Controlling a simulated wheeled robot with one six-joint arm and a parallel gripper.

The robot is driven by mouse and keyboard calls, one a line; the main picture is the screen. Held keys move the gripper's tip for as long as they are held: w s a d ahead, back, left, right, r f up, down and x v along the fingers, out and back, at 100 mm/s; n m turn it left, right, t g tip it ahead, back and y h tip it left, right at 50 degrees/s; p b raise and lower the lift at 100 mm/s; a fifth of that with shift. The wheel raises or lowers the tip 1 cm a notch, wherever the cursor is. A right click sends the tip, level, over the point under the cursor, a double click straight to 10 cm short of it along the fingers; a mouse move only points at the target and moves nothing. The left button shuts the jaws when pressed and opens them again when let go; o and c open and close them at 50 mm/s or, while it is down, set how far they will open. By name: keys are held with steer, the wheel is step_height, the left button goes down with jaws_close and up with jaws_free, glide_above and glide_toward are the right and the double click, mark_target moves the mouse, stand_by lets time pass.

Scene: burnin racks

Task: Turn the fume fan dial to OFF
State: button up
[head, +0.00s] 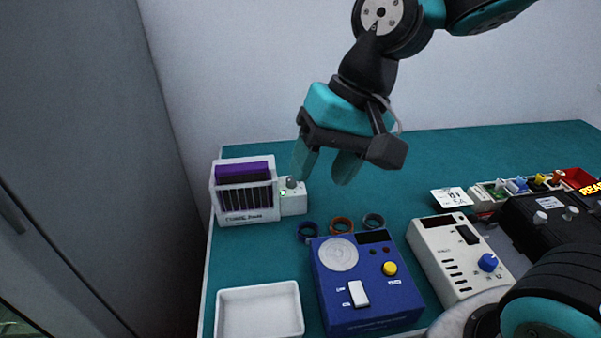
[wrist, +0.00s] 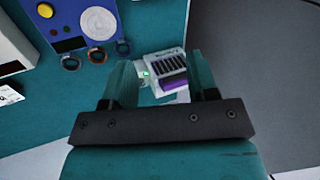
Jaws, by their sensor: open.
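The fume fan is a white box (head: 247,205) with a dark slotted front and a purple block on top, at the back left of the bench. A small white housing (head: 294,203) is joined to its right side. It carries a grey dial (head: 291,182) and a lit green light; the dial's setting is too small to read. My gripper (head: 324,167) is open and empty, above and right of the dial, apart from it. In the wrist view the fan (wrist: 168,66) shows between the open fingers, the green light near the left finger; the dial is not clear there.
A blue device (head: 365,290) with a yellow button and white switch stands in front, with several rings behind it. An empty white tray (head: 260,312) lies front left. A white device (head: 455,258) with a blue knob stands right. A grey wall or cabinet bounds the left.

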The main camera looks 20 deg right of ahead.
steer(key=w+d+f+m+b, duration=0.1)
steer(key=w+d+m, duration=0.1)
steer(key=w+m, duration=0.45)
steer(key=w+d+f+m, duration=0.2)
steer(key=w+m, duration=0.4)
steer(key=w, duration=0.1)
steer(key=m+t, duration=0.1)
steer(key=m, duration=0.9)
glide_toward(291, 178)
steer(key=p+x, duration=0.1)
steer(key=x, duration=0.8)
steer(key=shift+s+a+f, duration=0.1)
steer(key=c, duration=0.9)
